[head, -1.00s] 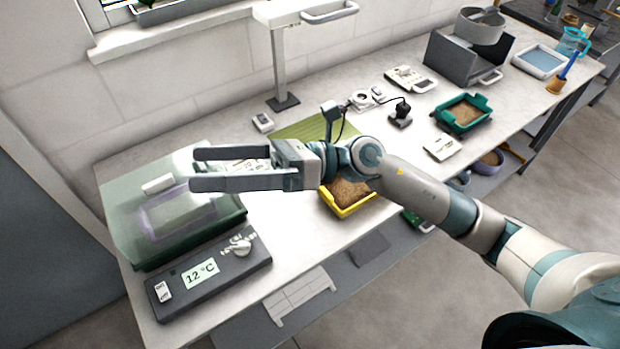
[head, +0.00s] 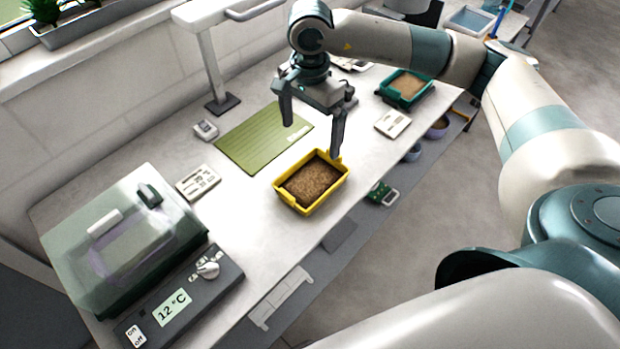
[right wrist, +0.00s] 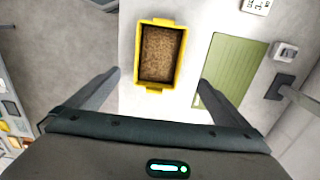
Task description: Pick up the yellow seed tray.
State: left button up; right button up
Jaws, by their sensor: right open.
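The yellow seed tray (head: 312,181), filled with brown soil, sits on the light bench near its front edge. It also shows in the right wrist view (right wrist: 160,86), ahead of the fingers and roughly between their lines. My right gripper (head: 312,138) is open and empty, pointing down above the bench. In the head view its fingers show behind the tray, one fingertip overlapping the tray's back right corner; I cannot tell whether it touches. In the right wrist view the fingers (right wrist: 158,82) stand apart on either side. My left gripper is not in view.
A green mat (head: 264,138) lies behind the tray. A lidded propagator (head: 125,235) with a temperature panel stands at the left. A teal tray (head: 405,88) of soil and a white card-like device (head: 393,123) lie to the right. A lamp post (head: 205,55) stands behind.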

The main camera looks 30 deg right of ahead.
jog(key=shift+f, duration=0.1)
jog(key=b, duration=0.3)
send_over(312, 181)
jog(key=f, duration=1.1)
jog(key=shift+a, duration=0.25)
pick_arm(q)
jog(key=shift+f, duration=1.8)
pick_arm(e)
jog(key=shift+f, duration=0.55)
pick_arm(q)
jog(key=shift+b, duration=0.3)
pick_arm(e)
jog(key=shift+f, duration=0.1)
notch_tip(312, 181, down, 4)
jog(key=shift+d+r+b, duration=0.1)
jog(key=shift+d+b, duration=0.05)
jog(key=shift+b, duration=0.2)
jog(key=shift+f, duration=0.6)
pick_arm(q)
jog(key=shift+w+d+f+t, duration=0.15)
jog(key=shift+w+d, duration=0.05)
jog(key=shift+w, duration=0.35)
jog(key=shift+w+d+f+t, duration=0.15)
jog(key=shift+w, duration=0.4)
